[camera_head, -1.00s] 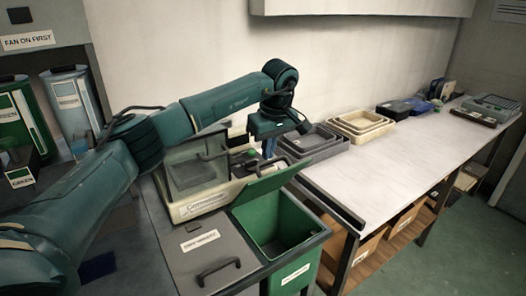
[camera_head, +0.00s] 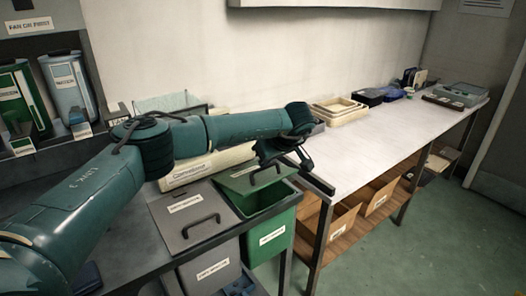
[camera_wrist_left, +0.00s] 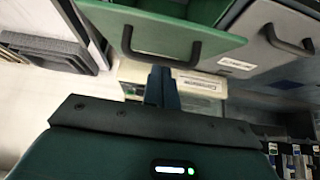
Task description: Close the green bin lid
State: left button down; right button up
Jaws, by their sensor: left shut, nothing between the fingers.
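The green bin (camera_head: 268,233) stands at the front edge of the counter, with part of its opening still showing. Its green lid (camera_head: 240,183) is tilted low over the back of the opening, partly open, with a dark handle on it. My left gripper (camera_head: 304,163) is just beyond the lid, close to the handle; I cannot tell if it touches. In the left wrist view the lid (camera_wrist_left: 150,30) and its handle lie just ahead of the shut, empty fingers (camera_wrist_left: 160,78). My right gripper is not in view.
A grey bin lid (camera_head: 185,210) with a handle lies shut left of the green bin. A cream machine (camera_head: 205,166) stands behind. Nested trays (camera_head: 340,110) sit on the long white worktop (camera_head: 375,140), which is mostly clear. Cardboard boxes (camera_head: 340,220) fill the shelf below.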

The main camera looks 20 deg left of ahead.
aim_at(270, 181)
pick_arm(q)
jog(key=f, duration=0.1)
jog(key=s+d+f+b, duration=0.1)
jog(key=f, duration=0.1)
jog(key=d+f, duration=0.1)
jog(key=f, duration=0.1)
jog(key=shift+s+d+b, duration=0.1)
jog(key=shift+s+b, duration=0.05)
jog(key=shift+b, duration=0.15)
jog(key=shift+s+d+f+b, duration=0.1)
jog(key=shift+d+f+b, duration=0.05)
jog(key=shift+f, duration=0.25)
jog(key=shift+s+d+f+b, duration=0.1)
jog(key=shift+f+b, duration=0.05)
jog(key=shift+f, duration=0.25)
jog(key=shift+d+f, duration=0.1)
jog(key=shift+f, duration=0.05)
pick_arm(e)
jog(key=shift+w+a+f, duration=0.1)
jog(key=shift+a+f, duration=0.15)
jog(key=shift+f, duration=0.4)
pick_arm(q)
jog(key=shift+s+f, duration=0.15)
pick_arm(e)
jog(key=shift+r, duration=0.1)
